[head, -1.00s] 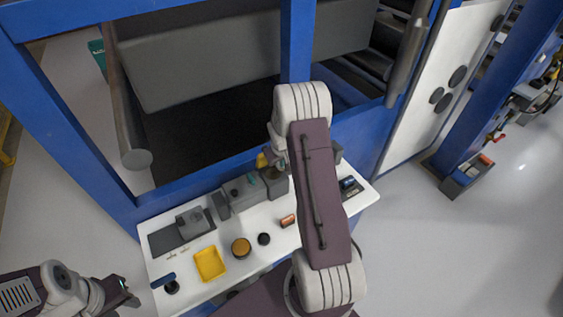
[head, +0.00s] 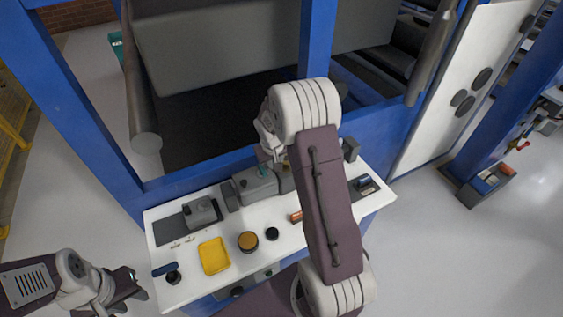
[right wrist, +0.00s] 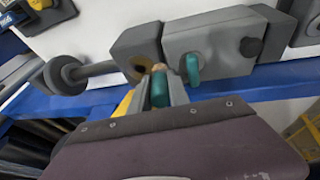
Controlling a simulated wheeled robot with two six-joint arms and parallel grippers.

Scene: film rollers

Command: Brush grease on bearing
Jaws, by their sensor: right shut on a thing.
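My right gripper (right wrist: 165,90) is shut on what looks like a brush, with a teal part and a small tan tip (right wrist: 159,67). The tip is close beside the round opening of a grey bearing block (right wrist: 138,57); I cannot tell whether they touch. A grey housing (right wrist: 215,45) with a teal knob adjoins the block. A round amber-topped tin (head: 248,241), perhaps grease, sits on the table. My left gripper (head: 141,284) is open and empty off the table's left front.
The white table (head: 190,293) also holds a yellow tray (head: 213,256), a black puck (head: 272,234), a copper cylinder (head: 296,216), a grey block (head: 201,211) and a blue piece (head: 165,269). A blue machine frame (head: 90,125) rises behind.

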